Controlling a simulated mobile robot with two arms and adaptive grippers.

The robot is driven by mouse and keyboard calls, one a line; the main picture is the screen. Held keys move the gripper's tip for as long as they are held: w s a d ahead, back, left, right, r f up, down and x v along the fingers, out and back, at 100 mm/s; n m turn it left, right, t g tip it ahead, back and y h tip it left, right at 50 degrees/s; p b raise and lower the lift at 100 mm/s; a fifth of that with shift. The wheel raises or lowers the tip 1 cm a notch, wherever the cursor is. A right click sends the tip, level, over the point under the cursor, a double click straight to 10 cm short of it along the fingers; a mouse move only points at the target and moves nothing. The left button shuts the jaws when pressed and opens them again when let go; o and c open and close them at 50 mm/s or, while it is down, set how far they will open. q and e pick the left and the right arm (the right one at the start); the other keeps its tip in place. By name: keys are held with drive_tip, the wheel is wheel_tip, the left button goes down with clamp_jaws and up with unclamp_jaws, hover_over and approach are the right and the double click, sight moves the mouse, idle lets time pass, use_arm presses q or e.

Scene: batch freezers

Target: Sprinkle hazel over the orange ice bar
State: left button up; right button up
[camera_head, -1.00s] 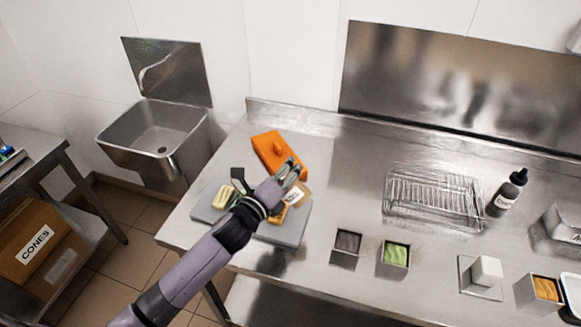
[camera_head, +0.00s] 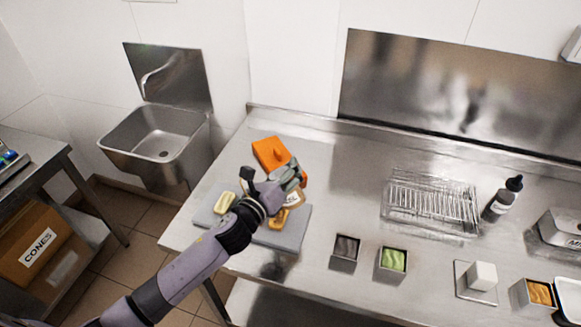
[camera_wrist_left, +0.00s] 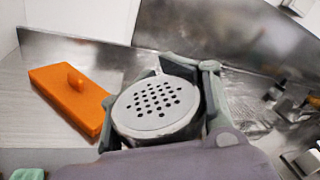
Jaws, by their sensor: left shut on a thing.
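My left gripper (camera_head: 291,177) is shut on a shaker (camera_head: 293,198) with a pale label, held over the right part of the grey board. In the left wrist view the shaker's round grey lid (camera_wrist_left: 157,106), full of holes, shows between the fingers. The label is too small to read, so I cannot tell whether it holds hazel. The orange ice bar (camera_head: 278,219) lies on the board just below the shaker, partly hidden by the gripper and shaker. My right gripper is not in view.
The grey board (camera_head: 285,237) also bears a pale yellow bar (camera_head: 224,202). An orange block with a knob (camera_head: 270,153) lies behind it. To the right are small tubs (camera_head: 393,258), a wire rack (camera_head: 432,200) and a dark-capped bottle (camera_head: 503,198). The counter between board and rack is clear.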

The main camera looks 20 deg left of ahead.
use_arm(q)
drive_tip(key=shift+r, duration=0.1)
drive_tip(key=shift+r+m+p, duration=0.3)
drive_tip(key=shift+m+p, duration=0.2)
drive_tip(key=shift+m, duration=0.55)
drive_tip(key=shift+r+m+p, duration=0.3)
drive_tip(key=shift+m+p, duration=0.25)
drive_tip(key=shift+m, duration=0.45)
drive_tip(key=shift+r+m+p, duration=0.3)
drive_tip(key=shift+m+p, duration=0.2)
drive_tip(key=shift+m, duration=0.55)
drive_tip(key=s+d, duration=0.3)
drive_tip(key=s, duration=1.1)
drive_tip(key=shift+s+d, duration=0.3)
drive_tip(key=shift+d, duration=0.05)
